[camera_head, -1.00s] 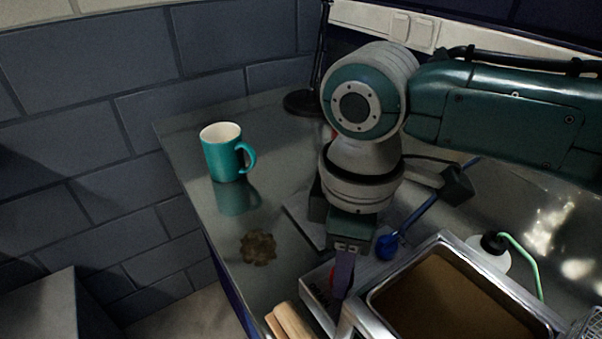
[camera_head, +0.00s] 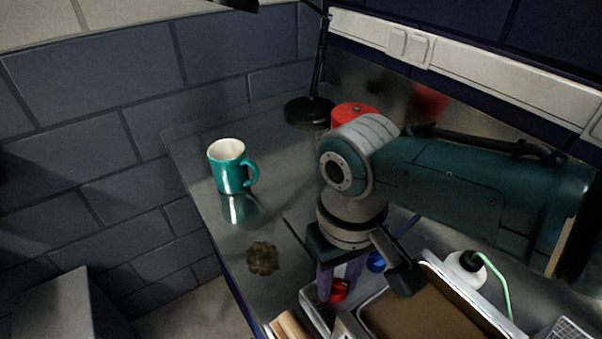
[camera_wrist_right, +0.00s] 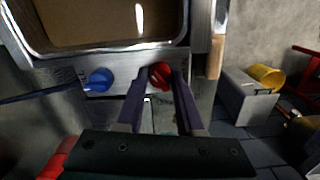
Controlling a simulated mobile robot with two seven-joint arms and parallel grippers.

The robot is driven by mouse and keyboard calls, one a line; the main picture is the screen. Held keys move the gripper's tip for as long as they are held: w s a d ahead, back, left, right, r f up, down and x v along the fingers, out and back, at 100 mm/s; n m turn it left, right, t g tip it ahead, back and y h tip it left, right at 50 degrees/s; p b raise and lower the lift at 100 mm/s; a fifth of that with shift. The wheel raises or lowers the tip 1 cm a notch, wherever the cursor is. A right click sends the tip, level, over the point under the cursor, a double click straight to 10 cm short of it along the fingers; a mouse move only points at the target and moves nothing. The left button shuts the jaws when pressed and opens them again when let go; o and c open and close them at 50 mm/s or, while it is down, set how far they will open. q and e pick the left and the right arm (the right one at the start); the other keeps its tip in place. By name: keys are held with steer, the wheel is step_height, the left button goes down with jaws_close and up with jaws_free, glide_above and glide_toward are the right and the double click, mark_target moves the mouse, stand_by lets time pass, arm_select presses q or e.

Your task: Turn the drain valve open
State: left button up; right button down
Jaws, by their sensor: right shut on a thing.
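A red valve knob (camera_head: 339,291) sits on the front face of a metal tank (camera_head: 440,267) holding brown liquid. It also shows in the right wrist view (camera_wrist_right: 160,75). My right gripper (camera_wrist_right: 158,83) has its two purple fingers on either side of the red knob and is shut on it; in the head view the gripper (camera_head: 335,282) reaches down to it. A blue knob (camera_wrist_right: 98,79) is beside it on the same face, and also shows in the head view (camera_head: 376,262). The handle's exact angle is hard to tell. My left gripper is out of view.
A teal mug (camera_head: 229,168) and a brown cog-shaped piece (camera_head: 262,258) lie on the bench (camera_head: 225,225). A lamp base (camera_head: 309,112) and red container (camera_head: 352,114) stand behind. A white bottle (camera_head: 464,268) with a green tube is behind the tank.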

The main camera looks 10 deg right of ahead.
mark_target(338, 282)
steer(key=m+p, duration=0.1)
steer(key=m, duration=0.2)
steer(key=shift+r+m, duration=0.1)
steer(key=shift+m, duration=0.2)
steer(key=shift+m+p, duration=0.4)
steer(key=shift+m, duration=1.4)
steer(key=c, duration=0.5)
jaws_free()
step_height(338, 282, up, 8)
steer(key=p, duration=0.4)
steer(key=shift+r+p, duration=0.1)
steer(key=shift+p, duration=0.25)
steer(key=shift+r, duration=0.8)
